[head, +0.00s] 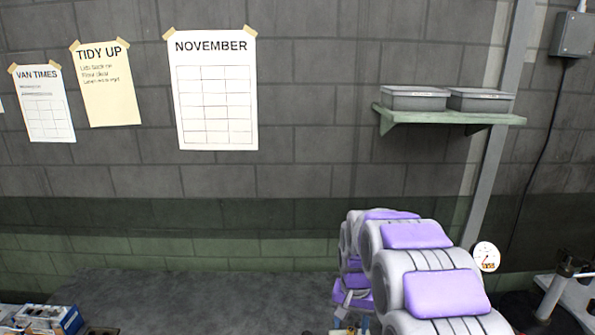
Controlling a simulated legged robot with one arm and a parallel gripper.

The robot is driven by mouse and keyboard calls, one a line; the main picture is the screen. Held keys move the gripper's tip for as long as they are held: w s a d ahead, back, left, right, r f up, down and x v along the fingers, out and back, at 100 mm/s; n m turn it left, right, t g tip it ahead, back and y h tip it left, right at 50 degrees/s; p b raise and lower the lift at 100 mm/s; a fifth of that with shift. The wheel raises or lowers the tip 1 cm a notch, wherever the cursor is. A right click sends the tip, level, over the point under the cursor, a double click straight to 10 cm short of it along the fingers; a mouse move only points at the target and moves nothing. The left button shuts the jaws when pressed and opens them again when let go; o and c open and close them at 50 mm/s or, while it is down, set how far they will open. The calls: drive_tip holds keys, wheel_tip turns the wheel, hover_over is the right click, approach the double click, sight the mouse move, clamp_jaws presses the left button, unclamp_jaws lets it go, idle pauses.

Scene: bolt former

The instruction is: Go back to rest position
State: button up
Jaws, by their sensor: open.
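My arm, white and grey with purple pads, rises from the bottom right and bends down at its far end. My gripper (350,303) shows only in part at the bottom of the head view, left of the nearer arm links. It is open. I see nothing held in it, but its lower part is partly hidden and small in the picture.
A blue and white box (48,319) stands at the bottom left. A green shelf (450,116) with two grey bins is on the block wall. A round gauge (487,257) and metal equipment (567,295) are at the right.

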drive_tip(key=s+r+n+b, duration=0.1)
drive_tip(key=s+n+b, duration=0.1)
drive_tip(key=s, duration=1.6)
drive_tip(key=s+r+n+g+b, duration=0.1)
drive_tip(key=s+r, duration=0.1)
drive_tip(key=s, duration=1.7)
drive_tip(key=shift+s+r+n+g+b, duration=0.2)
drive_tip(key=shift+n+g+b, duration=0.1)
drive_tip(key=shift+n+b, duration=0.1)
drive_tip(key=shift+w, duration=0.1)
drive_tip(key=shift+c, duration=0.4)
